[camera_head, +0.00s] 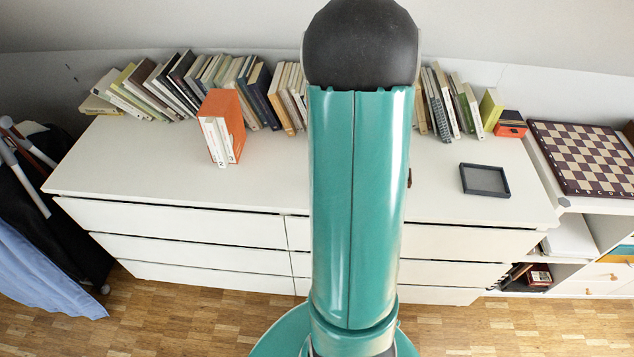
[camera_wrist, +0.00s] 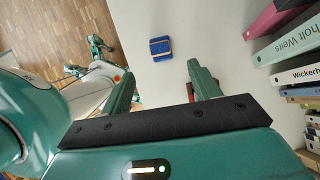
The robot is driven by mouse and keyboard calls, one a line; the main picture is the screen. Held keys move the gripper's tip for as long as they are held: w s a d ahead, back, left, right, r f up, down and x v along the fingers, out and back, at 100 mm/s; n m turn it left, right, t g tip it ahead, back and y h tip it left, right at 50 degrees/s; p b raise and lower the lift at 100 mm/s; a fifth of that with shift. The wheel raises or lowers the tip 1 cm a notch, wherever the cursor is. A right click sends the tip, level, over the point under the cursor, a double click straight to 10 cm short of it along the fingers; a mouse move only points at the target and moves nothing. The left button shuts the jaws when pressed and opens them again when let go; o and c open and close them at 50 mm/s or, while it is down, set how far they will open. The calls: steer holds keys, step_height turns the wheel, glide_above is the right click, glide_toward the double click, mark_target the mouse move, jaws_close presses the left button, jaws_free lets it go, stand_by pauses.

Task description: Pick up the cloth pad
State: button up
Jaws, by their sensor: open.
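My gripper (camera_wrist: 160,70) is open and empty in the wrist view, its two green fingers spread apart above the white dresser top. A small blue square thing with a tan band (camera_wrist: 160,47) lies flat just beyond the fingertips, near the dresser's edge. It may be the cloth pad, but I cannot be sure. A dark red thing (camera_wrist: 215,84) shows partly behind the right finger, mostly hidden. In the head view my arm hides my gripper and the blue thing.
The white dresser top (camera_head: 270,185) is clear in front. Leaning books (camera_head: 165,85) line its back. An orange box of books (camera_head: 221,128) stands left of my arm. A dark shallow tray (camera_head: 485,180) lies to the right, and a chessboard (camera_head: 585,155) lies beyond.

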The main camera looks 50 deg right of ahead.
steer(key=x, duration=0.5)
steer(key=shift+a+f, duration=0.1)
steer(key=shift+f, duration=0.15)
steer(key=x, duration=0.4)
steer(key=shift+w+f, duration=0.15)
steer(key=shift+f, duration=0.05)
steer(key=shift+c, duration=0.4)
steer(key=c, duration=1)
